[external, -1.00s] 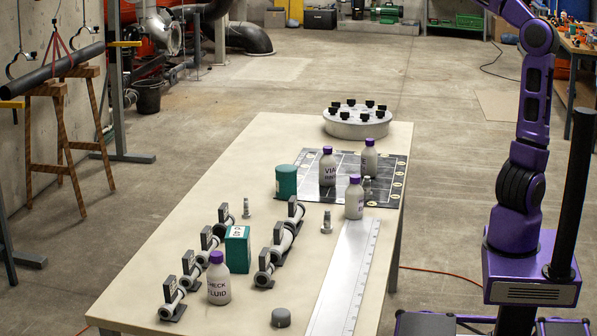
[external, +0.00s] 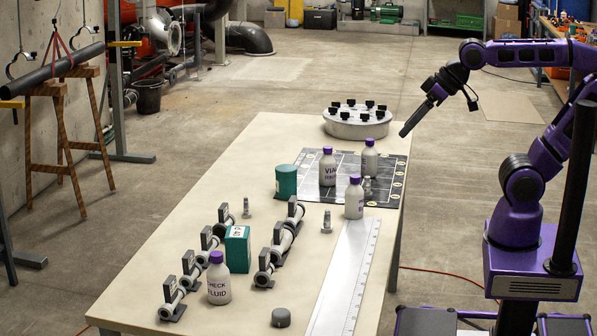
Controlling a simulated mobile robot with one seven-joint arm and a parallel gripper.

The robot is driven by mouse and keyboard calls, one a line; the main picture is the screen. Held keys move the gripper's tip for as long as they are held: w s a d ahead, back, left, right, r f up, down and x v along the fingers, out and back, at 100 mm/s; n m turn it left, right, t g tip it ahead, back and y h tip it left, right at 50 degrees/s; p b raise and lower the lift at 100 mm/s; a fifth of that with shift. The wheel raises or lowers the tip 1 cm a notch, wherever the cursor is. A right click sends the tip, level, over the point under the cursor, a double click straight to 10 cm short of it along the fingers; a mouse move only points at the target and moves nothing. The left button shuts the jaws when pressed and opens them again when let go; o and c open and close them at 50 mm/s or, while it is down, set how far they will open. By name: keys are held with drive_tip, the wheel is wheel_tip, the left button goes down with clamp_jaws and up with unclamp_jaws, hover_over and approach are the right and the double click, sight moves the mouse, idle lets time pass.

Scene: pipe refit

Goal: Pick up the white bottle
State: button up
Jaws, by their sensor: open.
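Several white bottles with purple caps stand upright on the table. One (external: 327,171) is on the dark gridded mat (external: 392,183), and another (external: 369,160) is just behind it to the right. A third (external: 354,200) stands near the mat's front edge. A fourth, labelled CHECK FLUID (external: 218,284), is at the table's front left. My gripper (external: 408,128) is open and empty, in the air near the table's back right, above and right of the mat bottles in the picture. It appears to touch nothing. The gap between its fingers is hard to make out.
A round grey fixture with black knobs (external: 357,128) stands at the table's back. A teal cylinder (external: 286,182), a teal box (external: 237,250), grey pipe pieces (external: 282,243) and a long ruler (external: 345,275) occupy the table. Floor right of the table is partly clear.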

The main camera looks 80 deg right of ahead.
drive_tip(key=s+f, duration=0.1)
drive_tip(key=s+a+f+n+g, duration=0.1)
drive_tip(key=s+f, duration=0.1)
drive_tip(key=s+a+f+g, duration=0.1)
drive_tip(key=f, duration=0.1)
drive_tip(key=shift+s+a, duration=0.1)
drive_tip(key=shift+s, duration=0.2)
drive_tip(key=c, duration=0.4)
drive_tip(key=shift+w+r, duration=0.1)
